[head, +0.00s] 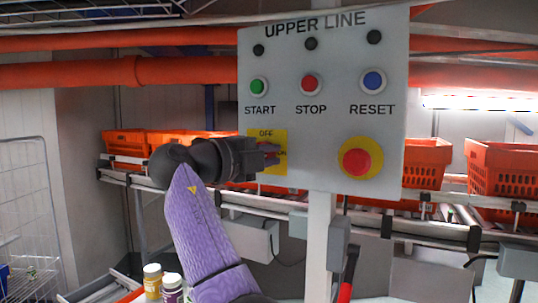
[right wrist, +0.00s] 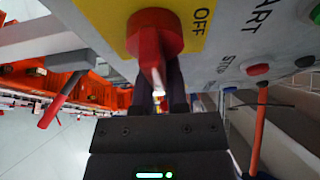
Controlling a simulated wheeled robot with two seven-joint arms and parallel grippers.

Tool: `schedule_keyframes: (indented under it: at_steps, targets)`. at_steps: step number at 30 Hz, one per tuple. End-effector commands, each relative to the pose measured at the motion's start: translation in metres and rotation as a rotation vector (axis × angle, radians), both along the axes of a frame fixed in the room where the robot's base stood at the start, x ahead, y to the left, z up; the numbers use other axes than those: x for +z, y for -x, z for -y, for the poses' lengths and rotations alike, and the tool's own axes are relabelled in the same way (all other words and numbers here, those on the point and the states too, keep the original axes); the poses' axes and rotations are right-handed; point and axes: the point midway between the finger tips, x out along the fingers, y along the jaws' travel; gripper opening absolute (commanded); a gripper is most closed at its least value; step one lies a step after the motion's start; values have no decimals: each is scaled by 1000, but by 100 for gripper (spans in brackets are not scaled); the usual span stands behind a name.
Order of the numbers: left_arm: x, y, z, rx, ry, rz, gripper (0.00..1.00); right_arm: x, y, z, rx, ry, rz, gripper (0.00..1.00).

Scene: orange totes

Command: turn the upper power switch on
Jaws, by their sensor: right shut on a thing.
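The upper power switch is a red rotary knob on a yellow plate (head: 281,136) at the lower left of the grey panel (head: 320,120) marked UPPER LINE. The exact angle of the handle is hard to tell. My left gripper is not in view.
The panel also carries a green START button (head: 258,87), a red STOP button (head: 310,84), a blue RESET button (head: 373,82) and a red emergency button (head: 357,162). Orange totes (head: 500,170) stand on the conveyor behind. Jars (head: 152,281) stand at the bottom left.

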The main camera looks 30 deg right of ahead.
Motion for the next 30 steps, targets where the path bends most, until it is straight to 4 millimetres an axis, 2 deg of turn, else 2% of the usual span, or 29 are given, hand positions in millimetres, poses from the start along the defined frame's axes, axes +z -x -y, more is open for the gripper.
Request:
schedule_keyframes:
  at_steps: [2,3,7,8,17,20,23,27,30]
  targets:
    - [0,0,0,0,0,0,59,-1,0,0,1,-2,-1,0]
    - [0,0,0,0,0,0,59,-1,0,0,2,-2,-1,22]
    - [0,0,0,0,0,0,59,0,0,0,1,-1,0,49]
    - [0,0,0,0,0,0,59,0,0,0,1,-1,0,53]
    - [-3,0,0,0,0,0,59,-1,0,-4,2,0,1,53]
    - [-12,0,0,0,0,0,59,-3,2,-23,4,2,1,53]
    - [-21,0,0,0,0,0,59,-3,4,-50,6,2,0,53]
    - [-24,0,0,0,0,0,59,0,8,-81,3,2,-1,53]
    - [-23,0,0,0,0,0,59,1,9,-94,2,1,-1,53]
